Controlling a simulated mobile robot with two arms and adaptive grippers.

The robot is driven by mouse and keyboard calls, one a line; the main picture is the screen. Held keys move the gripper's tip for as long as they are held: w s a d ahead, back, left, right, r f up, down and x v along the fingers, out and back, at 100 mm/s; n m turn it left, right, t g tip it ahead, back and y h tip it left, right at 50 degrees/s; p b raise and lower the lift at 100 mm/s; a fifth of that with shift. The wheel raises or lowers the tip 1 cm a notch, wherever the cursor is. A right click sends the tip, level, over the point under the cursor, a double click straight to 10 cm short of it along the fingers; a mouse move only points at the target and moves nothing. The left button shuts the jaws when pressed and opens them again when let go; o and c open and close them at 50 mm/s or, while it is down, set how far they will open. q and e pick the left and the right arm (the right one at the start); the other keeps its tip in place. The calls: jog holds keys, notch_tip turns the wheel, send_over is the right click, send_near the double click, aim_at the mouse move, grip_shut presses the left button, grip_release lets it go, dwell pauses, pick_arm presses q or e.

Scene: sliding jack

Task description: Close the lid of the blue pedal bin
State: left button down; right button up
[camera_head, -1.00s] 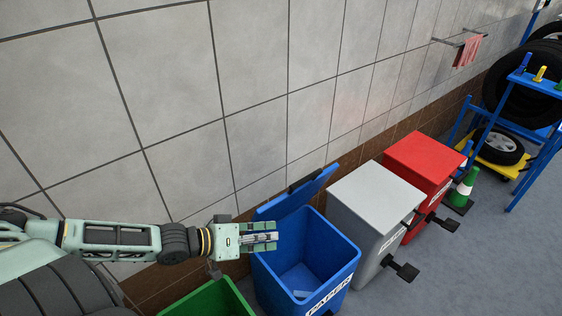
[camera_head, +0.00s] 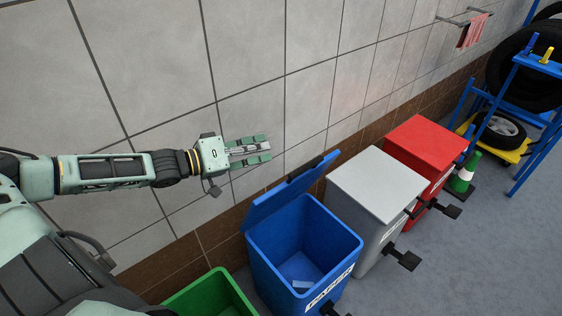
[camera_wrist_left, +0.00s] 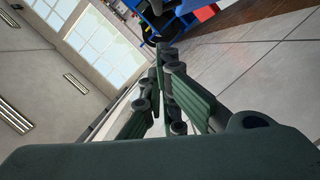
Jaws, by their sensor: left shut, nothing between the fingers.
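The blue pedal bin (camera_head: 337,246) stands near the wall in the head view, its front labelled for paper. Its blue lid (camera_head: 288,192) is open, tilted up at the wall side. A small light-blue thing lies on the floor inside the bin. My left gripper (camera_head: 268,150) is shut and empty, above and to the left of the raised lid and apart from it, close to the wall in the picture. The left wrist view shows its green fingers (camera_wrist_left: 166,75) together. My right gripper is not in view.
A green bin (camera_head: 213,294) without a visible lid stands left of the blue one. A grey bin (camera_head: 375,185) and a red bin (camera_head: 428,143), both shut, stand to the right. The floor in front is clear.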

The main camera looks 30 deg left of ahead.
pick_arm(q)
jog(key=w+d+f, duration=0.2)
jog(key=d+f, duration=0.1)
jog(key=d, duration=0.2)
jog(key=shift+w+p, duration=0.2)
jog(key=shift+p, duration=0.25)
jog(key=shift+d, duration=0.1)
